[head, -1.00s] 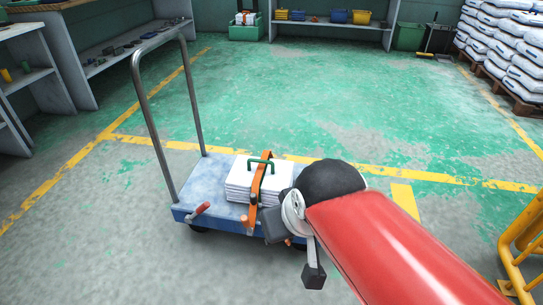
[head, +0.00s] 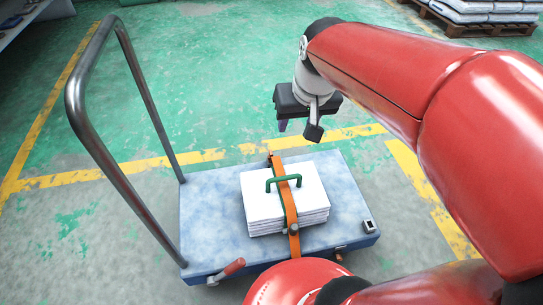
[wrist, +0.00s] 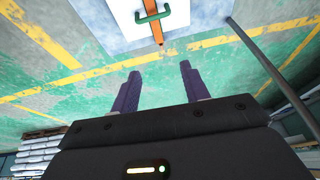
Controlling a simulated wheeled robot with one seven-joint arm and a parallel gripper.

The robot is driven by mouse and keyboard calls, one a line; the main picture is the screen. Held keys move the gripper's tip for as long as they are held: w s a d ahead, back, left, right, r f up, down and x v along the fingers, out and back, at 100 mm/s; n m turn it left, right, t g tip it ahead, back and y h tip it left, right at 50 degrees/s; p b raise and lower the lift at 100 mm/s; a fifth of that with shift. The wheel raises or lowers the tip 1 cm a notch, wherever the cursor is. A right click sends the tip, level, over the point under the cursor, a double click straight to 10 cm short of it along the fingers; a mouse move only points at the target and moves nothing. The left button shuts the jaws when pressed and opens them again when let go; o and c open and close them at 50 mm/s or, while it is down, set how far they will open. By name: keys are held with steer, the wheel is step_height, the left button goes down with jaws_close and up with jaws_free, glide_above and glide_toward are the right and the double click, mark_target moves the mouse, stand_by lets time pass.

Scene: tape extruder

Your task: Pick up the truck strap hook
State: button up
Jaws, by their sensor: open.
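The orange strap (head: 289,203) runs over a stack of white sheets on the cart, under a green handle. In the head view its far end, with a small hook-like piece (head: 270,157), lies at the cart's far edge. In the wrist view the strap end (wrist: 158,38) points toward my gripper (wrist: 160,72), ahead of the gap between its purple fingers. My gripper is open and empty. In the head view it hangs beyond the cart's far edge, apart from the strap, with its fingers partly hidden. The hook's exact shape is too small to tell.
The blue-grey cart (head: 212,215) carries the white stack (head: 262,208) and has a tall metal push handle (head: 80,115) on its left. A red lever (head: 233,267) sits at its near edge. The green floor (head: 215,95) beyond the cart is clear.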

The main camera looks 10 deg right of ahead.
steer(key=w+f+g+b, duration=0.1)
steer(key=w+f+b, duration=0.1)
steer(key=w+f, duration=0.45)
steer(key=g+b, duration=0.2)
steer(key=b, duration=0.2)
glide_above(271, 152)
steer(key=s, duration=0.2)
step_height(271, 152, down, 19)
steer(key=shift+g, duration=0.5)
steer(key=f, duration=0.3)
steer(key=w+f, duration=0.1)
steer(key=f, duration=0.2)
steer(key=w+f, duration=0.1)
steer(key=f, duration=0.2)
steer(key=shift+w+a+b, duration=0.15)
steer(key=shift+b, duration=0.15)
step_height(271, 152, down, 5)
steer(key=shift+f+b, duration=0.15)
steer(key=shift+b, duration=0.45)
jaws_close()
